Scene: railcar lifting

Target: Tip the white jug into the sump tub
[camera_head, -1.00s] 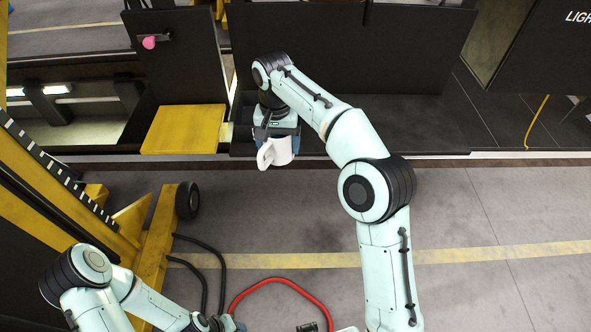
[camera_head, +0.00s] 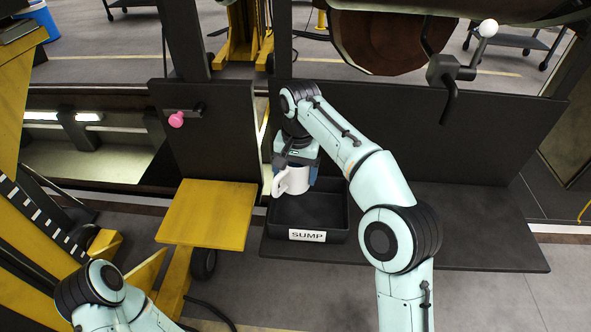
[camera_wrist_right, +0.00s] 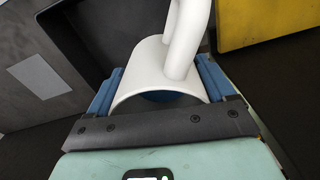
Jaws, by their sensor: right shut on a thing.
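The white jug (camera_head: 295,181) is held in my right gripper (camera_head: 298,170), with its handle toward the left. It hangs over the black sump tub (camera_head: 337,215), which has a white SUMP label on its front.
The tub stands on a dark ledge (camera_head: 460,225) with a dark upright panel (camera_head: 490,130) behind. A yellow platform (camera_head: 208,213) is just left of the tub. A lever with a white knob (camera_head: 488,28) is at upper right. A pink knob (camera_head: 176,119) is on the left panel.

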